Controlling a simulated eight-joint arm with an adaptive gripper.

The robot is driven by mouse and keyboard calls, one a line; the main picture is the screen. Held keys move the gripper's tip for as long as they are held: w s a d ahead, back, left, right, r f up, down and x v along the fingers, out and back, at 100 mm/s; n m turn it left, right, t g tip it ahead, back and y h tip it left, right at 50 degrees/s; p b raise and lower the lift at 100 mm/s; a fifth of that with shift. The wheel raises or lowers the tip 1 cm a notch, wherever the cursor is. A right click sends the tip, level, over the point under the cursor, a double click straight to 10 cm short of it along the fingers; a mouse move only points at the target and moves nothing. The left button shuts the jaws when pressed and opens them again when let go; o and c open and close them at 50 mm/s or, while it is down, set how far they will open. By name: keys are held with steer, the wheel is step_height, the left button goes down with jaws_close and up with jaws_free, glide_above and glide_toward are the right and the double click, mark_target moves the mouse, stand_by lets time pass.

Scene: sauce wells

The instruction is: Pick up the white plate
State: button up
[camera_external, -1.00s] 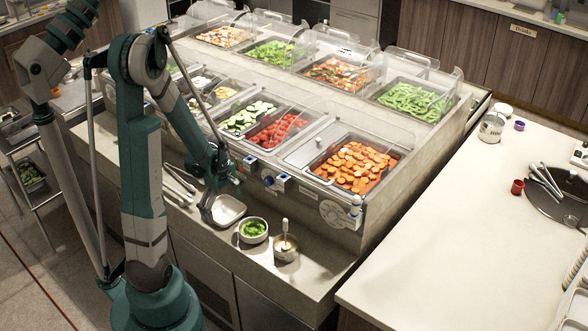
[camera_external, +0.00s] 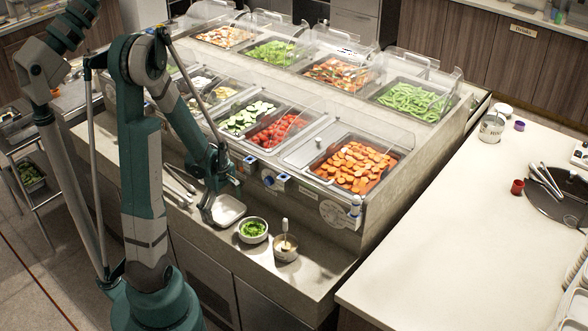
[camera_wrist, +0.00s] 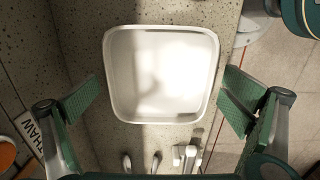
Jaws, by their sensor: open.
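The white plate (camera_external: 228,209) is a square, shallow dish with raised edges. It lies flat on the narrow stone ledge in front of the food counter. In the wrist view the plate (camera_wrist: 161,75) fills the upper middle, its inside empty and partly shaded. My gripper (camera_external: 213,203) is just above the plate, at its left side in the external view. In the wrist view the two green finger pads of my gripper (camera_wrist: 160,101) are spread wide on either side of the plate, with gaps between pads and rim. Nothing is held.
A white bowl of chopped greens (camera_external: 253,230) and a metal cup with a spoon (camera_external: 285,246) stand right of the plate on the ledge. Tongs (camera_external: 180,178) lie to its left. The counter front with blue knobs (camera_external: 281,182) rises behind. The ledge is narrow.

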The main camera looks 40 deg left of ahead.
mark_target(225, 213)
steer(key=shift+f, duration=0.2)
stand_by(0.3)
steer(key=shift+c, duration=0.5)
steer(key=c, duration=0.8)
steer(key=shift+r, duration=0.25)
steer(key=shift+r, duration=0.15)
step_height(225, 213, up, 18)
steer(key=p, duration=0.4)
